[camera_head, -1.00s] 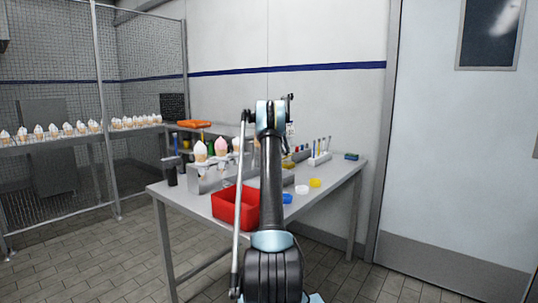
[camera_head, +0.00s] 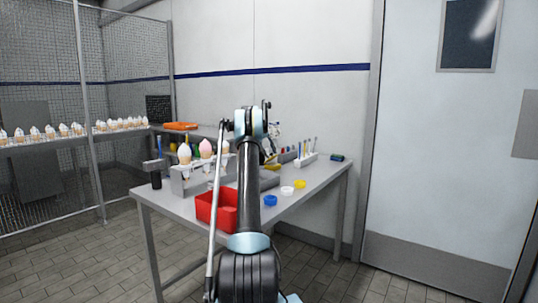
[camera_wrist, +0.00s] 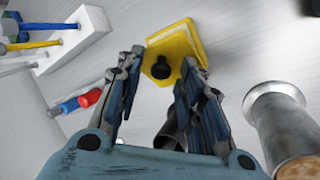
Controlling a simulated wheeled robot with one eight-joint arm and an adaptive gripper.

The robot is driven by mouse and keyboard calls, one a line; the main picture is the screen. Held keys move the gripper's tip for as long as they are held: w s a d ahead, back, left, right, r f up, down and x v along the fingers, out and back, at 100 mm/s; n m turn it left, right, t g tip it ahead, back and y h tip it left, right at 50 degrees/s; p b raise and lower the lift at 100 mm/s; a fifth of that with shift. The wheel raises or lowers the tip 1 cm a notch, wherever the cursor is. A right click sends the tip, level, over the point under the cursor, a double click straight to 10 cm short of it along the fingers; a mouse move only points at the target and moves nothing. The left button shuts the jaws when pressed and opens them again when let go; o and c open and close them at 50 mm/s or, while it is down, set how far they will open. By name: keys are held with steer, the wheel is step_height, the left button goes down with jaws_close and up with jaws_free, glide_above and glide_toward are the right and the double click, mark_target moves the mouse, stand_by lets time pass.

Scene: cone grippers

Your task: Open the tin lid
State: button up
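The tin lid appears to be the yellow angular piece with a black knob (camera_wrist: 176,42) in the wrist view. It lies flat on the grey surface just beyond my fingertips. My gripper (camera_wrist: 163,64) is open, its two fingers apart with the lid between and past them; I see no contact. A dark metallic cylinder (camera_wrist: 167,137) is partly hidden between the fingers, and I cannot tell what it is. In the head view a small yellow piece (camera_head: 271,167) shows beside my arm, which hides most of the gripper there.
In the wrist view, a metal cylinder (camera_wrist: 283,125) stands close at right; a white rack with tools (camera_wrist: 75,38) and red and blue pieces (camera_wrist: 80,102) lie left. The head view shows a red bin (camera_head: 205,209), a cone holder (camera_head: 180,187) and small caps (camera_head: 287,190) on the table.

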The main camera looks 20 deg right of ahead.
steer(key=shift+a+r, duration=0.1)
steer(key=shift+r, duration=0.1)
steer(key=shift+a+r, duration=0.15)
steer(key=shift+r, duration=0.1)
steer(key=v, duration=1.1)
steer(key=shift+w, duration=0.15)
steer(key=shift+r, duration=0.1)
